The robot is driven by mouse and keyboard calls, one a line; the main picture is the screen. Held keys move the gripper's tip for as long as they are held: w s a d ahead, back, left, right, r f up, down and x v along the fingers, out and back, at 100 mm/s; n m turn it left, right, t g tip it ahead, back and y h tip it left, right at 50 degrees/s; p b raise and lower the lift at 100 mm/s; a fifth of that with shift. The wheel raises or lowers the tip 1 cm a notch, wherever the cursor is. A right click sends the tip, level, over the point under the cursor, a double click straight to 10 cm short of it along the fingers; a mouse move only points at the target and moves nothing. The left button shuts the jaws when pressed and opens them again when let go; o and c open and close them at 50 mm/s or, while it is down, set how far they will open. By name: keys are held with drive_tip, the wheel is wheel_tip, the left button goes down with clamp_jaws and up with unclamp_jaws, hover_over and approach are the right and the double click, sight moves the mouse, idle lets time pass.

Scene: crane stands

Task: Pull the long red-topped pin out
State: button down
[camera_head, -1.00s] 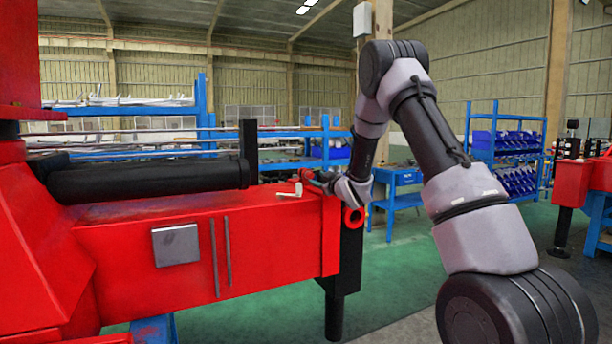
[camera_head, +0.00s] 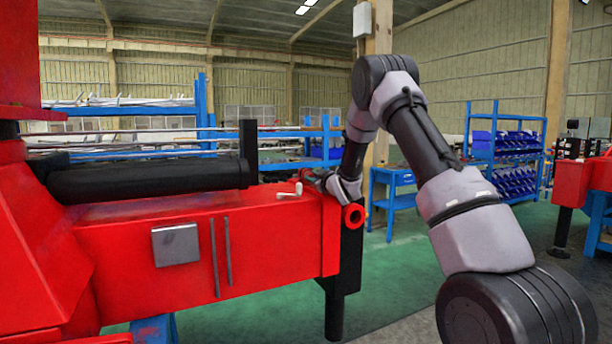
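My gripper (camera_head: 314,179) is at the right end of the red crane beam (camera_head: 275,242), just above its top edge. It is small and dark in this view, and I cannot tell whether its fingers are open or shut. The long red-topped pin cannot be made out clearly; the gripper and wrist cover the area at the beam end. A red ring (camera_head: 354,216) shows on the black upright leg (camera_head: 348,262) at the beam end.
A black cylinder (camera_head: 150,179) lies along the beam top, ending at a black upright plate (camera_head: 249,153). Blue shelving (camera_head: 507,150) and a blue workbench (camera_head: 396,182) stand behind. Green floor (camera_head: 408,250) is open right of the beam.

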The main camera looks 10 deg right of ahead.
drive_tip(key=shift+s, duration=0.15)
drive_tip(key=shift+v, duration=4.85)
